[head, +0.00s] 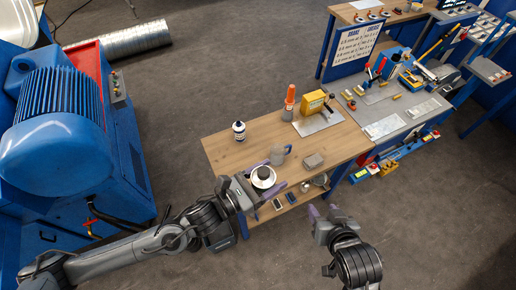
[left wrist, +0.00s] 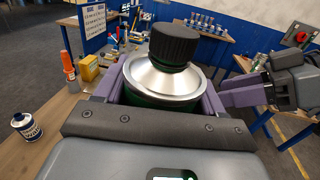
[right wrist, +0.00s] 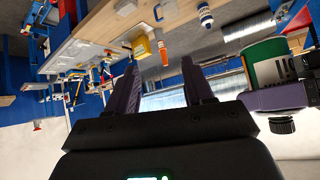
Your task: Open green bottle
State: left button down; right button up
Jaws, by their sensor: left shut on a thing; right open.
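The green bottle has a silver shoulder (head: 263,181) and a black screw cap, seen from above in the head view. My left gripper (head: 269,177) is shut around its body and holds it at the table's front edge. In the left wrist view the black cap (left wrist: 174,45) sits on the bottle's silver top (left wrist: 160,80). The right wrist view, which is upside down, shows the green body (right wrist: 270,66) and the cap (right wrist: 282,125) at the right. My right gripper (head: 325,212) is open and empty, right of the bottle and apart from it.
The wooden table (head: 225,150) holds a white-and-dark bottle (head: 239,131), a grey mug (head: 281,153), an orange-topped bottle (head: 289,103), a yellow box (head: 314,102) and a grey block (head: 314,160). A tool bench (head: 400,105) adjoins it. A blue machine (head: 70,130) stands left.

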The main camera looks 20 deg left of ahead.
jog(key=w+a+r+n+t+y, duration=0.1)
jog(key=w+a+r+n+y, duration=0.25)
jog(key=a+r, duration=0.65)
jog(key=w+a+r+n+t+y, duration=0.15)
jog(key=a+r+y, duration=0.35)
jog(key=a+r, duration=0.5)
jog(key=s+a+r+n+g+y, duration=0.2)
jog(key=s+a+r+n+g, duration=0.1)
jog(key=a, duration=0.4)
jog(key=s+a+r+n+g+y, duration=0.3)
jog(key=a, duration=0.3)
jog(key=s+a+f+n+g+h, duration=0.3)
jog(key=s+a+n+g, duration=0.1)
jog(key=s+a+g, duration=0.25)
jog(key=m+t+h, duration=0.1)
jog(key=m+h, duration=0.8)
jog(key=h, duration=0.5)
send_over(259, 171)
jog(key=f, duration=0.4)
jog(key=shift+a+f, duration=0.2)
jog(key=shift+f, duration=0.15)
jog(key=shift+d+f+m, duration=0.15)
jog(key=shift+f+m, duration=0.15)
jog(key=shift+f, duration=3.55)
